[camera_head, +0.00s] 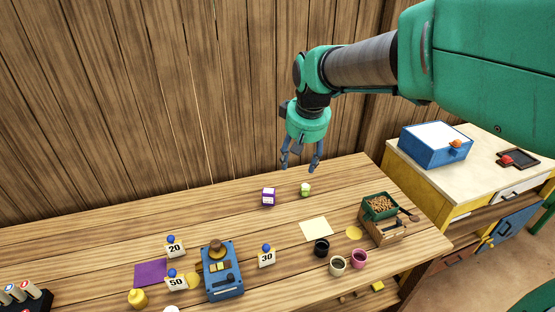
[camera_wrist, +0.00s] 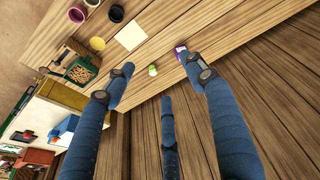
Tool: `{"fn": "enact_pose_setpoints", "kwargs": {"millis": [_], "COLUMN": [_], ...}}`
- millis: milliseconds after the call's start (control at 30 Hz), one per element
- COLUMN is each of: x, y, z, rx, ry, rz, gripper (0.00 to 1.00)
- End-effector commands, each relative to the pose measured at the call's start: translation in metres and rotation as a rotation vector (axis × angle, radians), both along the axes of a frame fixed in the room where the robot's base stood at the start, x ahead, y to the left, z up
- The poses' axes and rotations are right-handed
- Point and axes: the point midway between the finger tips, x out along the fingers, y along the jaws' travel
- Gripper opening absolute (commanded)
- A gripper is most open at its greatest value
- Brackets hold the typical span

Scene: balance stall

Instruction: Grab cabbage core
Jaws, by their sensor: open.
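A small pale green object (camera_head: 305,190), which looks like the cabbage core, stands on the wooden table near its back edge. In the wrist view the cabbage core (camera_wrist: 153,70) shows between and beyond my fingers. My gripper (camera_head: 302,168) is open and empty. It hangs above the back of the table, pointing down, a little above and behind the cabbage core, not touching it.
A cream sheet (camera_head: 316,229), a black cup (camera_head: 321,247) and a green tray of nuggets (camera_head: 380,206) lie nearer the front and right. A wooden wall rises behind.

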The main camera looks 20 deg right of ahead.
Motion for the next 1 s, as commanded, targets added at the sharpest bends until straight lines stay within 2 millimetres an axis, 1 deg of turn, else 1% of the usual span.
{"fn": "enact_pose_setpoints", "kwargs": {"millis": [33,100,267,467,767,1000], "x": [0.012,0.027,0.061,0.103,0.159,0.199], "y": [-0.004,-0.009,-0.023,-0.039,-0.067,-0.091], "z": [-0.002,-0.005,-0.016,-0.035,-0.074,-0.114], "rx": [-0.001,-0.003,-0.007,-0.011,-0.014,-0.012], "ry": [0.011,0.022,0.049,0.081,0.131,0.171], "rz": [0.003,0.010,0.022,0.040,0.067,0.088], "gripper": [0.55,0.55,0.55,0.55,0.55,0.55]}}
